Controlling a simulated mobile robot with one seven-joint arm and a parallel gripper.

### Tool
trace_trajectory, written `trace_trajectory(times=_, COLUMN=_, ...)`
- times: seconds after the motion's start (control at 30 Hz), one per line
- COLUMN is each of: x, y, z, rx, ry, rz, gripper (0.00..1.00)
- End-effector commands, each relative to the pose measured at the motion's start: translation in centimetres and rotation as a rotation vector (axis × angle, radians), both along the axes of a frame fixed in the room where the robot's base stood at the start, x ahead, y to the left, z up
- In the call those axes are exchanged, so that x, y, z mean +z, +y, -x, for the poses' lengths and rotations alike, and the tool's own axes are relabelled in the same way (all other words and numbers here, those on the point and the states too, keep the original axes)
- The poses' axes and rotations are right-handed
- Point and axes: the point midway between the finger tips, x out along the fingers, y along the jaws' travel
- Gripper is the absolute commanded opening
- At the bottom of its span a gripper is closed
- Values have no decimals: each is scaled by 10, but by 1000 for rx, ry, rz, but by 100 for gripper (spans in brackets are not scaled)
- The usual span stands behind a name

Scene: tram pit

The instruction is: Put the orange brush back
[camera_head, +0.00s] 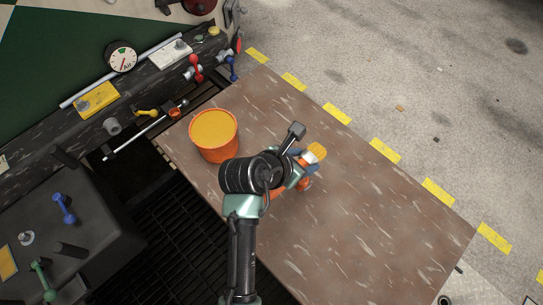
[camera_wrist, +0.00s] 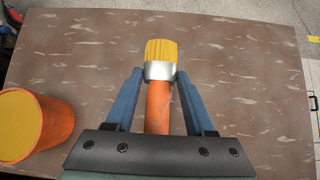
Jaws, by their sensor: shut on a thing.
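The orange brush has an orange handle, a silver metal collar and yellow bristles. In the head view the brush (camera_head: 317,151) is at my gripper (camera_head: 308,168), over the middle of the brown table, its bristles pointing up and right. In the wrist view the brush (camera_wrist: 158,105) lies between the two blue fingers of my gripper (camera_wrist: 160,76), bristles beyond the fingertips. My gripper is shut on the brush around the handle and collar. The lower handle is hidden by the gripper body. I cannot tell whether the brush touches the table.
An orange bucket (camera_head: 215,140) with a yellow-orange top stands on the brown table (camera_head: 380,215), left of my gripper; the wrist view shows it at lower left (camera_wrist: 60,122). The table's right part is clear. A dark machine with colored levers (camera_head: 195,68) borders the table's upper left.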

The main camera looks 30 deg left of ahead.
Motion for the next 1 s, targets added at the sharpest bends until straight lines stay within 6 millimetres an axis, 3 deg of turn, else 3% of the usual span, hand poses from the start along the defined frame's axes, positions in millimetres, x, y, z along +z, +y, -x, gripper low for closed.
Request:
trace_trajectory(times=0.13, x=-30, y=35, z=-2, rx=11, ry=-6, rz=10, gripper=0)
trace_trajectory(times=0.3, x=-46, y=53, z=-2, rx=16, ry=-18, rz=15, gripper=0)
trace_trajectory(times=0.67, x=-50, y=55, z=-1, rx=15, ry=-20, rz=15, gripper=0)
trace_trajectory(times=1.0, x=-97, y=55, z=-1, rx=16, ry=-19, rz=16, gripper=0)
